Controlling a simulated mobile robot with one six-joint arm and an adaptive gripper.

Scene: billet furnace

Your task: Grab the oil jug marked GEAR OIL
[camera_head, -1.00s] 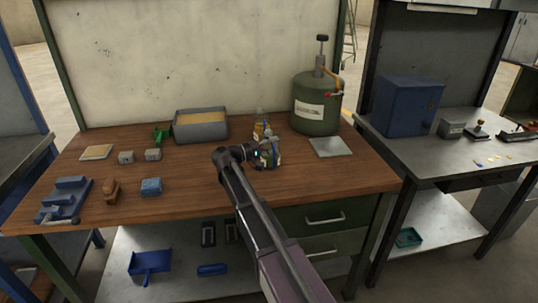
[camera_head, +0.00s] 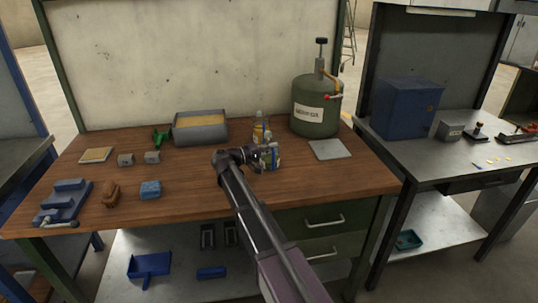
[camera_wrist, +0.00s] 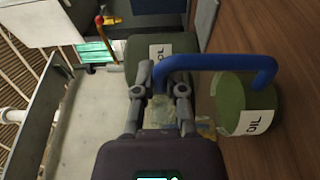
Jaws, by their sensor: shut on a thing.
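A small green jug (camera_wrist: 231,94) with a blue handle (camera_wrist: 220,62) is in the wrist view. Its white label shows "OIL"; the rest of the label is out of sight. My gripper (camera_wrist: 160,88) is shut on the end of the blue handle, with the jug body to the right of the fingers. In the head view the jug (camera_head: 273,159) is just right of my gripper (camera_head: 256,156), over the wooden bench. I cannot tell whether its base touches the bench. A yellowish clear bottle (camera_head: 259,132) stands just behind it.
A large green tank (camera_head: 315,112) with a pump and white label stands behind right. A grey plate (camera_head: 330,149) lies right of the jug. A grey bin (camera_head: 201,127) and small blocks lie left. The bench front is clear.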

